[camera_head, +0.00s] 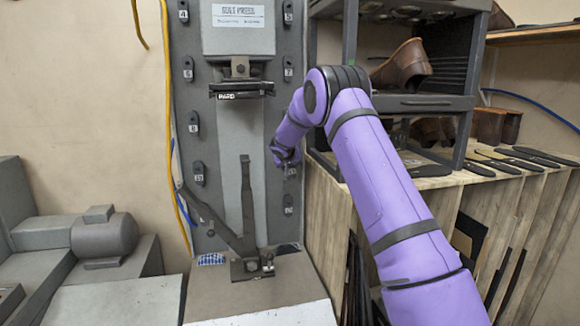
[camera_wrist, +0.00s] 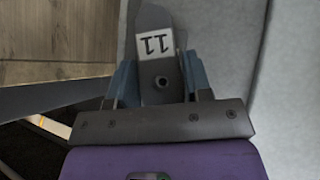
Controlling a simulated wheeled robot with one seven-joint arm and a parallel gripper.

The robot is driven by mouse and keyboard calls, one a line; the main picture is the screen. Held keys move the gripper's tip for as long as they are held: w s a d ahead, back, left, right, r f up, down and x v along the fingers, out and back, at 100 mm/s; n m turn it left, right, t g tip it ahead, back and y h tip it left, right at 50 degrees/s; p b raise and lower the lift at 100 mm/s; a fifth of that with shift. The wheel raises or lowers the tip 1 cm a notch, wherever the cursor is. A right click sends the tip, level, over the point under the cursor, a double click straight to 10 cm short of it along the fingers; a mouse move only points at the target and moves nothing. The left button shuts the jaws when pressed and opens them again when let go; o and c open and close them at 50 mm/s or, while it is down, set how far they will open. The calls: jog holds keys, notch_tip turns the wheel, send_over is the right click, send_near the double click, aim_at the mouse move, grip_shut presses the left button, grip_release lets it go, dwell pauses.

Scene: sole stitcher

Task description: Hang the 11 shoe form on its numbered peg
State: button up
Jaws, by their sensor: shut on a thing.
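My gripper (camera_wrist: 161,82) is shut on the 11 shoe form (camera_wrist: 153,22), a flat grey piece with a white label and a round hole, in the wrist view. The label reads upside down there. In the head view my gripper (camera_head: 289,163) is at the right side of the upright machine panel (camera_head: 223,140). The held form is small and partly hidden there, and I cannot tell whether it touches the panel. Small dark numbered pieces hang down both sides of the panel, including 4 (camera_head: 183,12), 5 (camera_head: 288,13) and 7 (camera_head: 288,69). The lower numbers are hard to read.
The press head (camera_head: 240,88) and a slanted metal lever (camera_head: 222,222) stand out from the panel's middle. A dark shelf (camera_head: 425,102) with brown shoes is at the right, above a wooden cabinet (camera_head: 330,215). A grey motor (camera_head: 104,238) stands at the left.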

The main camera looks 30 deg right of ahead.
jog(key=shift+w+d+r, duration=0.1)
jog(key=shift+w+d, duration=0.35)
jog(key=shift+w, duration=0.4)
dwell(0.7)
dwell(0.3)
jog(key=o, duration=1.3)
jog(key=shift+d, duration=0.1)
jog(key=shift+o, duration=0.2)
jog(key=shift+a, duration=0.25)
jog(key=shift+s+a+r, duration=0.15)
jog(key=shift+s, duration=0.05)
jog(key=v, duration=1)
